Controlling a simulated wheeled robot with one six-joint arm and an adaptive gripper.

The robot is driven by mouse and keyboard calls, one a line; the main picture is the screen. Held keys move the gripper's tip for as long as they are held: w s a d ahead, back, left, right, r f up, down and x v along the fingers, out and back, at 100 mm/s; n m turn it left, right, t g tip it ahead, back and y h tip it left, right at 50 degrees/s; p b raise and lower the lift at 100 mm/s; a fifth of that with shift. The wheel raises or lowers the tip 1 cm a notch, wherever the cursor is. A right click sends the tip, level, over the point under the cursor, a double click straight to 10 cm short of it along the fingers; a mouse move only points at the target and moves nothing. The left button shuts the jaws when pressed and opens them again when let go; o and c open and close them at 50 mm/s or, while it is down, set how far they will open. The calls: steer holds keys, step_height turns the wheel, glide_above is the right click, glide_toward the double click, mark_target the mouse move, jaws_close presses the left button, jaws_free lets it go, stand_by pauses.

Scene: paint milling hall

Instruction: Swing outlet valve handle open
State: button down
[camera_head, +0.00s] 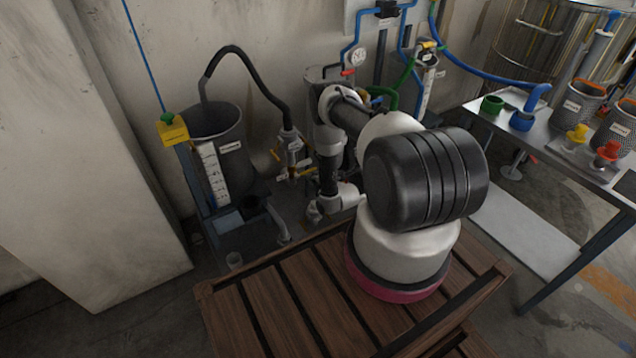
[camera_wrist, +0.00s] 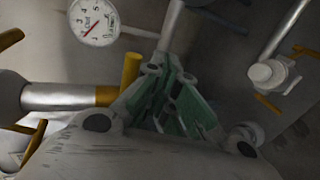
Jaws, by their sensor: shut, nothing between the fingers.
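My gripper (camera_wrist: 180,108) has green-padded fingers that are together and empty in the wrist view. A yellow handle (camera_wrist: 131,70) stands upright just left of the fingers, close to them; I cannot tell whether they touch. It is beside a metal pipe with a yellow collar (camera_wrist: 107,96). Several yellow handles show, and I cannot tell which is the outlet valve's. In the head view small yellow handles (camera_head: 277,155) are on the fittings left of my arm. My arm hides much of the equipment behind it, and my fingertips are not clear there.
A round gauge (camera_wrist: 94,22) is above left of the fingers. A grey tank (camera_head: 221,140) with a black hose stands left in the head view. A metal table (camera_head: 545,150) with baskets and coloured fittings is at the right. A slatted wooden platform (camera_head: 280,310) is in front.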

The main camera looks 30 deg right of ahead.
mark_target(313, 169)
steer(key=shift+w+r, duration=0.1)
steer(key=shift+w, duration=0.05)
steer(key=shift+d+r, duration=0.2)
steer(key=shift+r, duration=0.6)
steer(key=shift+r, duration=0.9)
